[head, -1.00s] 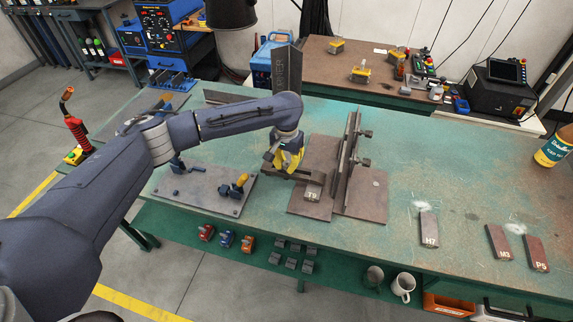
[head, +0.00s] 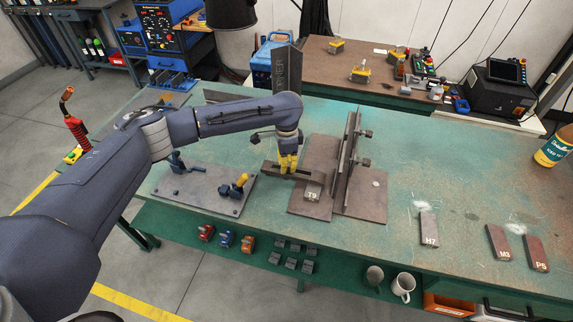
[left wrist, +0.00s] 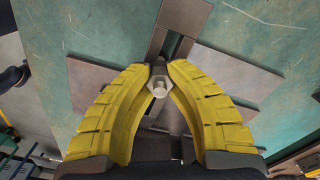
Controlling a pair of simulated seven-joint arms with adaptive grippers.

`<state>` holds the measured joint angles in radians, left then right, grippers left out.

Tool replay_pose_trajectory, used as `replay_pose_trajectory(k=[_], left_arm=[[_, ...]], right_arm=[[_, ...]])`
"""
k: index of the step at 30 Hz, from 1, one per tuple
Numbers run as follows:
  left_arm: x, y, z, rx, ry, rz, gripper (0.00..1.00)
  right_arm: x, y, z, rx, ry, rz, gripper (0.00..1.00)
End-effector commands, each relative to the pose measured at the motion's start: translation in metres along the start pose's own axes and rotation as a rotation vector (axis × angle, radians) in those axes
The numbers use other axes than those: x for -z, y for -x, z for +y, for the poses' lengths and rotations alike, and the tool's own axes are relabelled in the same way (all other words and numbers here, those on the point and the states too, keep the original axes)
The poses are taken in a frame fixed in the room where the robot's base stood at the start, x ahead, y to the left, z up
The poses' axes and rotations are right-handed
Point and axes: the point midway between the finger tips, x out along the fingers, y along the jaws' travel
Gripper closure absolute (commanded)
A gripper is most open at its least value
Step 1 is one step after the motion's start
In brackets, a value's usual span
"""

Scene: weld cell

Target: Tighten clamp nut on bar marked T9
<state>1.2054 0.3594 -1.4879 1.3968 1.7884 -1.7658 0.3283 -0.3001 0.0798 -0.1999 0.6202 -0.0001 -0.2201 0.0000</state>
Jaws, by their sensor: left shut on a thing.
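The bar marked T9 (head: 313,191) lies on the steel plates on the green bench, beside the upright plate. A dark clamp arm (head: 268,168) reaches over it from the left. My left gripper (head: 287,172) points down onto this arm with its yellow fingers close together. In the left wrist view the yellow fingertips (left wrist: 160,72) are on both sides of the metal clamp nut (left wrist: 160,88), shut on it. In the head view the fingers hide the nut. My right gripper is not in view.
An upright plate (head: 346,160) with side clamps stands right of the T9 bar. Bars marked H7 (head: 429,228) and P5 (head: 537,253), with another between, lie at right. A fixture plate (head: 195,198) with toggle clamps is at left.

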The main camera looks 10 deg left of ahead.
Motion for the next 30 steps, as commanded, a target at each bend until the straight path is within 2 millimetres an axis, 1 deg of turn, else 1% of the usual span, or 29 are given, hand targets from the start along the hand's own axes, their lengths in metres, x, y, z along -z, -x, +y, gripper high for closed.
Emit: replay_pose_trajectory(k=[30], left_arm=[[0.0000, 0.0002, -0.0003, 0.000, -0.964, 0.000, 1.00]], right_arm=[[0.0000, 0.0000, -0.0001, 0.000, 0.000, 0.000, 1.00]])
